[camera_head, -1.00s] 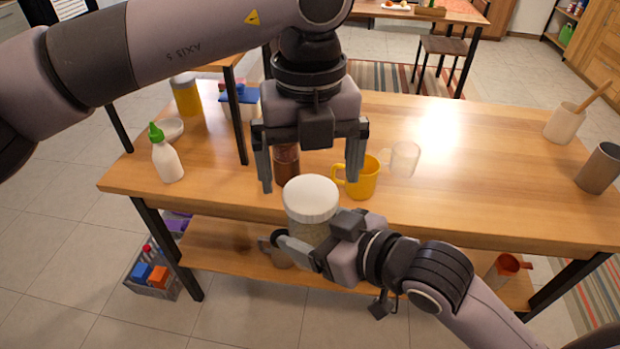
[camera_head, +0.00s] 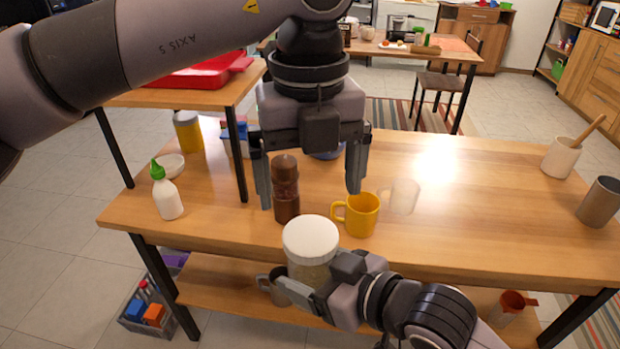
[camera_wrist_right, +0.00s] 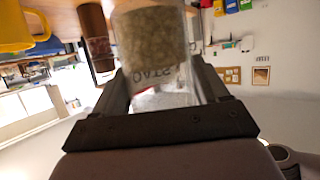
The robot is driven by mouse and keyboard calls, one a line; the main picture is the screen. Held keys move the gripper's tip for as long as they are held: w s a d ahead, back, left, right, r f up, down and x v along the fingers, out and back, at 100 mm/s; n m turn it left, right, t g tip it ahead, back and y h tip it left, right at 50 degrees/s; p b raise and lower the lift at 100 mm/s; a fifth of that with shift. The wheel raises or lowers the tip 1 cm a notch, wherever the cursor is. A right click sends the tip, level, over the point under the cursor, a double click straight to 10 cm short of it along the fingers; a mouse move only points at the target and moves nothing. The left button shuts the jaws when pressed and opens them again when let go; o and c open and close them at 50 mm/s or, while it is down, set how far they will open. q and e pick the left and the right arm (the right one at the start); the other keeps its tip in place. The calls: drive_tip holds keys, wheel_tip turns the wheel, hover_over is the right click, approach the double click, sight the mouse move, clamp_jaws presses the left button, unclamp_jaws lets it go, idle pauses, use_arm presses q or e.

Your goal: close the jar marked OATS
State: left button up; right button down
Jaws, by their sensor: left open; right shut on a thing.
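The jar (camera_head: 309,268), clear with pale contents and a white lid (camera_head: 311,237) on top, stands upright in front of the table edge. It also shows in the right wrist view (camera_wrist_right: 150,35), where its label reads OATS upside down. My right gripper (camera_head: 298,284) is shut on the jar's body; its fingers flank the jar in the wrist view. My left gripper (camera_head: 309,198) is open and empty, pointing down above and behind the lid, apart from it. Whether the lid is fully seated I cannot tell.
A brown grinder (camera_head: 285,190) and a yellow mug (camera_head: 357,214) stand just behind the jar. A white bottle with a green cap (camera_head: 167,195) is at the left, near a raised shelf (camera_head: 215,97). The table's right middle (camera_head: 480,200) is clear.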

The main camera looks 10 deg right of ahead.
sight(310, 232)
use_arm(q)
wheel_tip(310, 232, down, 8)
drive_tip(key=shift+f, duration=0.1)
idle(0.4)
drive_tip(key=c, duration=1)
drive_tip(key=o, duration=1.1)
drive_tip(key=shift+c, duration=0.2)
drive_tip(key=shift+r, duration=0.25)
drive_tip(key=shift+r, duration=2.1)
drive_tip(key=shift+c, duration=0.3)
